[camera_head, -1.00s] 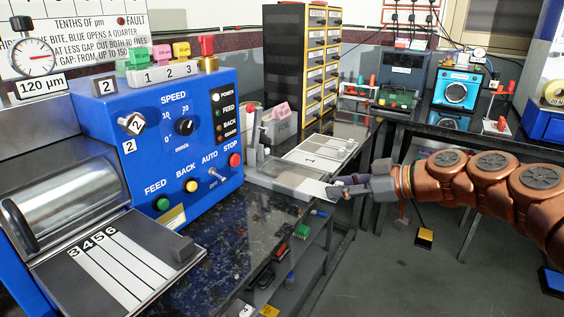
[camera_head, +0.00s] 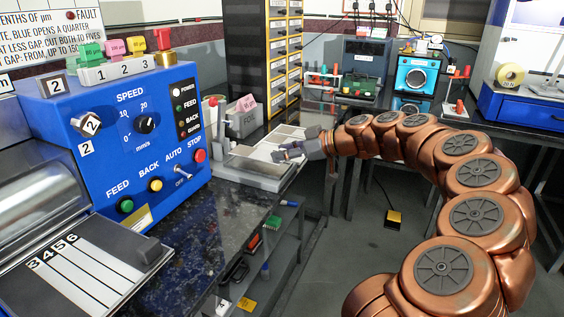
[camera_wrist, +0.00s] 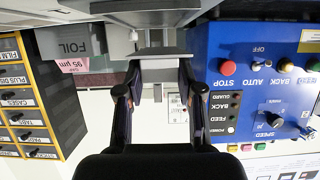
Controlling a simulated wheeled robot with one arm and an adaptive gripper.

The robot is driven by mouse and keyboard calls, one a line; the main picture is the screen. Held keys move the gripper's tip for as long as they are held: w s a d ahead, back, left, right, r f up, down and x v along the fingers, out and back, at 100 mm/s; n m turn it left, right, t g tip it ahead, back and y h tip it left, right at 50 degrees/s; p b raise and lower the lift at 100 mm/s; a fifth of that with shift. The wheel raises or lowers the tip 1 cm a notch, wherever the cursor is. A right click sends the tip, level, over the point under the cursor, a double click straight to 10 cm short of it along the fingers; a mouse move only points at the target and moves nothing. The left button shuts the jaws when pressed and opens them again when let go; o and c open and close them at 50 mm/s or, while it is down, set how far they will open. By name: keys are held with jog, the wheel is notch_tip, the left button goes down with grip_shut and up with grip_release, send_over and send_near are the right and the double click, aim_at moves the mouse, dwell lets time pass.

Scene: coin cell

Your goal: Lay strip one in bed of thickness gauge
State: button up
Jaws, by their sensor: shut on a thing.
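The thickness gauge (camera_head: 248,180) is a low grey base with an upright post, on the dark bench beyond the blue machine. My gripper (camera_head: 281,154) is over the right end of its bed, close to the white numbered tray (camera_head: 291,132). In the wrist view my two dark fingers (camera_wrist: 158,78) stand apart, with a grey piece between their tips. I take my gripper to be shut on strip one; the strip is hard to make out in both views, and I cannot tell whether it touches the bed.
The blue machine (camera_head: 125,125) stands left of the gauge, with strips numbered 3 to 6 on its front plate (camera_head: 85,265). A FOIL box (camera_head: 243,118) with a pink tag stands behind the gauge. A dark drawer cabinet (camera_head: 262,55) is further back.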

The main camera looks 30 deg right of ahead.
aim_at(283, 170)
jog(key=shift+w+d+f, duration=0.1)
jog(key=shift+w+d, duration=0.05)
jog(key=shift+w, duration=0.55)
jog(key=shift+f+b, duration=0.3)
jog(key=shift+f, duration=1.4)
jog(key=shift+f+b, duration=0.15)
jog(key=shift+b, duration=0.15)
jog(key=o, duration=0.9)
jog(key=shift+r+p, duration=0.25)
jog(key=shift+p, duration=0.05)
jog(key=shift+s+d+r, duration=0.15)
jog(key=shift+s+d, duration=0.05)
jog(key=shift+s, duration=0.1)
jog(key=v, duration=1.1)
jog(key=shift+s+p, duration=0.2)
jog(key=shift+p, duration=0.1)
